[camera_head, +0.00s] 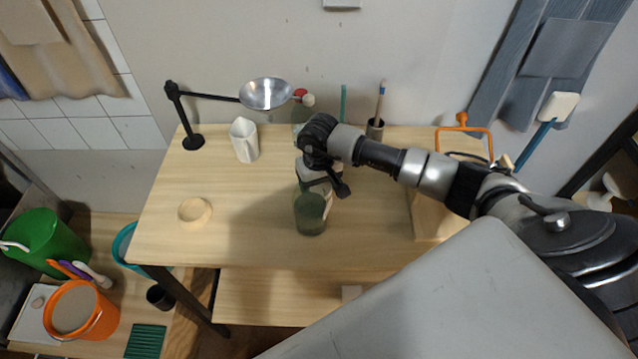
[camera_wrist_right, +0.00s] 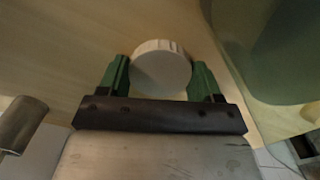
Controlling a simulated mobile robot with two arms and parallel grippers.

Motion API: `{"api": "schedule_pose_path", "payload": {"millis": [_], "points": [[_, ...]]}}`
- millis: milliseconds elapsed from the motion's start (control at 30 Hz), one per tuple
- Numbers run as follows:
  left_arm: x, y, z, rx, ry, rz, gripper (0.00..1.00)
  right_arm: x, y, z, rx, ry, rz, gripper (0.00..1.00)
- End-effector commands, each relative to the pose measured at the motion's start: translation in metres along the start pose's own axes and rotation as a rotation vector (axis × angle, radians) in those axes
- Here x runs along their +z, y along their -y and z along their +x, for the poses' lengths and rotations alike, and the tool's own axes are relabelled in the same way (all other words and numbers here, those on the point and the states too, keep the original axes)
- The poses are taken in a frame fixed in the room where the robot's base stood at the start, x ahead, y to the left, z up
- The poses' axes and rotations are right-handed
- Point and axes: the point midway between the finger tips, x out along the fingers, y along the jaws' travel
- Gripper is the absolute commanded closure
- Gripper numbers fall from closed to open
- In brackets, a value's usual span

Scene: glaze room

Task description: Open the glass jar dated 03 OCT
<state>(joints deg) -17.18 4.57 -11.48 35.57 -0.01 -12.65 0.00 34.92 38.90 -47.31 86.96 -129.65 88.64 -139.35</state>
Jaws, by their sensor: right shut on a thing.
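A green glass jar (camera_head: 311,218) with a pale label on its right side stands near the middle of the table; no date is readable. My right gripper (camera_wrist_right: 160,68) is shut on a white ridged lid (camera_wrist_right: 158,58), held between its green fingers. In the head view my right gripper (camera_head: 318,180) is over the jar's top and hides its mouth. In the wrist view bare wood shows around the lid, and green glass (camera_wrist_right: 282,55) stands to its right, apart from it. Another greenish jar (camera_head: 301,112) is partly hidden behind my arm. My left gripper is out of view.
On the table (camera_head: 240,235) are a white pitcher (camera_head: 244,140), a shallow wooden ring (camera_head: 195,211), a lamp (camera_head: 265,93) on a black arm, and a brush cup (camera_head: 375,128). A wooden box (camera_head: 428,215) stands at right. The table's front left is clear.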

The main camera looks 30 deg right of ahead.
Motion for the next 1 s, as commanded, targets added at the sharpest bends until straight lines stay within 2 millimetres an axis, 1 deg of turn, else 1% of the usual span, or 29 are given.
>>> {"api": "schedule_pose_path", "payload": {"millis": [33, 167, 433, 533, 567, 667, 900, 1000], "points": [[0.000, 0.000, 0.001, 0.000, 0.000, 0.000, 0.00, 0.000, 0.000, 0.001, 0.000, 0.000, 0.000, 0.31], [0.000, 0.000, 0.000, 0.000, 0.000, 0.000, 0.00, 0.000, 0.000, 0.000, 0.000, 0.000, 0.000, 0.11], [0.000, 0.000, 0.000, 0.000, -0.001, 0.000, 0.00, 0.000, 0.000, -0.001, -0.001, 0.000, 0.000, 0.10], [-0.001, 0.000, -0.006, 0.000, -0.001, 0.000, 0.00, 0.000, 0.000, -0.006, -0.001, 0.001, 0.001, 0.10], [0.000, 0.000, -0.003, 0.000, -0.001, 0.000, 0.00, -0.001, 0.000, -0.007, -0.001, -0.002, 0.000, 0.10], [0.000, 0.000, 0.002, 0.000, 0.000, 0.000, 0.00, -0.002, 0.000, -0.022, -0.001, -0.006, 0.000, 0.10], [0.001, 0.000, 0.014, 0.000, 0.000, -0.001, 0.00, -0.002, 0.000, -0.074, 0.000, -0.007, 0.000, 0.10], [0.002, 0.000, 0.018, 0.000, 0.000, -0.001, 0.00, -0.001, 0.000, -0.093, 0.000, -0.004, -0.001, 0.10]]}}
